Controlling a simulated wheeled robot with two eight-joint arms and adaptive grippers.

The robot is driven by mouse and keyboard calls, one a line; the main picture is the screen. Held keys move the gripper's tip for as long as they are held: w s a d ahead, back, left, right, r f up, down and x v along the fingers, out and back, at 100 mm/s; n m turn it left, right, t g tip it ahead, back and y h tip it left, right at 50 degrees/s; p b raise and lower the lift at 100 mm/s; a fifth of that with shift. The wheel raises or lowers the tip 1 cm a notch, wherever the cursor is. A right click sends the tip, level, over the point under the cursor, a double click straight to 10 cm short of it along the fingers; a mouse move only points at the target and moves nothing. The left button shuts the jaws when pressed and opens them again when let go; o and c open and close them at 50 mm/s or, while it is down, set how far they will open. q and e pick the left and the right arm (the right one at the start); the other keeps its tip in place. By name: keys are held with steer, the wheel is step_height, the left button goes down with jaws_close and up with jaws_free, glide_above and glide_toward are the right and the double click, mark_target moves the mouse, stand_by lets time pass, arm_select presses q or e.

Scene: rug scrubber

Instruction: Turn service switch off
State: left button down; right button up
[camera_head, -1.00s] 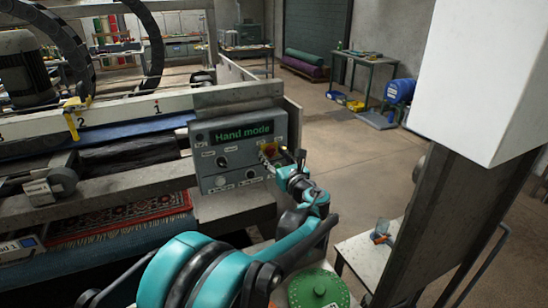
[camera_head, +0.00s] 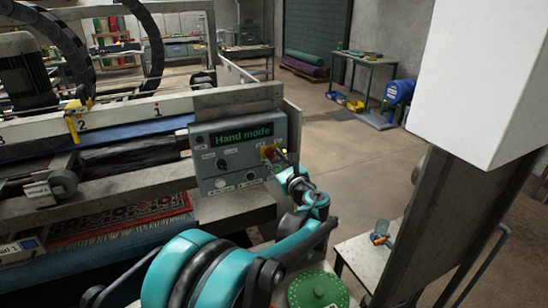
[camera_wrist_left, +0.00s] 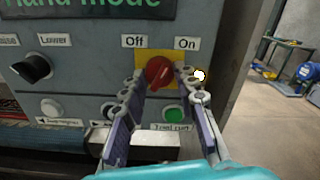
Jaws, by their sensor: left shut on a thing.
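The service switch is a red rotary knob (camera_wrist_left: 160,71) on a yellow plate, between the labels "Off" and "On" in the left wrist view. In the head view the switch (camera_head: 267,152) sits at the right side of the grey control panel (camera_head: 206,139). My left gripper (camera_wrist_left: 163,80) is shut on the red knob, with one finger on each side of it. In the head view this gripper (camera_head: 281,162) reaches the panel from the lower right. The fingers hide part of the knob, and I cannot tell exactly which label it points to. My right gripper is not in view.
The panel's display (camera_head: 242,134) reads "Hand mode". A black selector (camera_wrist_left: 33,67), a white button (camera_wrist_left: 51,107) and a green button (camera_wrist_left: 174,115) lie near the fingers. A white table (camera_head: 362,258) stands at right.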

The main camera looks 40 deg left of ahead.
arm_select(q)
steer(key=n+p, duration=0.1)
steer(key=n, duration=0.5)
steer(key=n+p, duration=0.1)
steer(key=n, duration=0.5)
steer(key=shift+n, duration=0.4)
stand_by(0.3)
steer(key=c, duration=1.2)
jaws_free()
steer(key=shift+o, duration=0.2)
steer(key=shift+d, duration=0.15)
steer(key=v, duration=1.1)
steer(key=shift+s+d, duration=0.25)
steer(key=shift+d, duration=0.05)
